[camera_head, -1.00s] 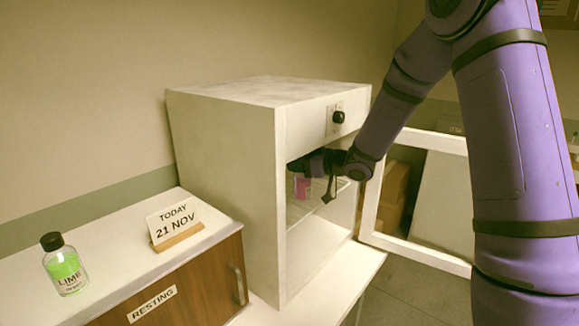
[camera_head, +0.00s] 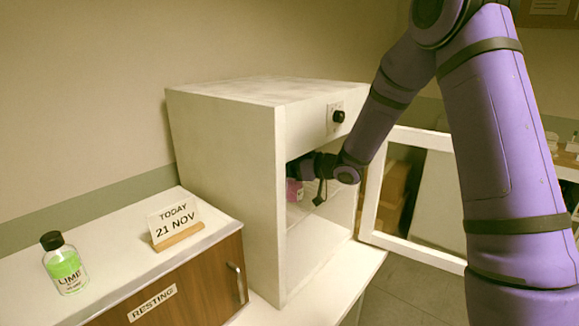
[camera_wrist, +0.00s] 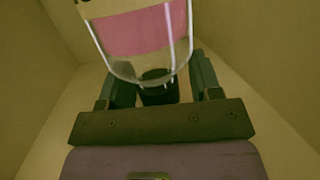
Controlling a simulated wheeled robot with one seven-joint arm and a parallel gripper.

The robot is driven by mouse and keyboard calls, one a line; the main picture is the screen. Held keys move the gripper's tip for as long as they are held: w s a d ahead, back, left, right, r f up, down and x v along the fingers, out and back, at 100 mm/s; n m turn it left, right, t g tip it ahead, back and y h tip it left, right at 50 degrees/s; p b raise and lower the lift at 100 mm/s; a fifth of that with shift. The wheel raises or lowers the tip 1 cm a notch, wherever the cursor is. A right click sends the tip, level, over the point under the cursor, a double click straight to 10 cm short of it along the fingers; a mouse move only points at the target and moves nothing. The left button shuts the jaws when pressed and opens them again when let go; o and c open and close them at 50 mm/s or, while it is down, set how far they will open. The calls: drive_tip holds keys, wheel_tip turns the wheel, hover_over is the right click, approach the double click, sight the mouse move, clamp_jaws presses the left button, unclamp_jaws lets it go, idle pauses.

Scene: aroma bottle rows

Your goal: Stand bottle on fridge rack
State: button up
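A small bottle with a pink label or fill (camera_head: 294,191) is inside the fridge, just over the wire rack or on it; I cannot tell whether it touches. In the wrist view the clear bottle (camera_wrist: 145,33) fills the top, with its black cap (camera_wrist: 159,88) toward my gripper (camera_wrist: 160,75). In the head view my gripper (camera_head: 303,168) reaches in through the open front. The wire rack (camera_head: 318,200) is partly hidden by the fridge wall.
The white fridge (camera_head: 225,180) has its framed door (camera_head: 374,200) swung open to the right. Its side wall and ceiling are close around my arm. A green LIME bottle (camera_head: 66,268) and a date sign (camera_head: 173,221) stand on the left cabinet (camera_head: 110,262).

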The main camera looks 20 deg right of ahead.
drive_tip(key=shift+r, duration=0.1)
drive_tip(key=shift+d+r, duration=0.1)
drive_tip(key=v, duration=1.2)
drive_tip(key=shift+r, duration=0.1)
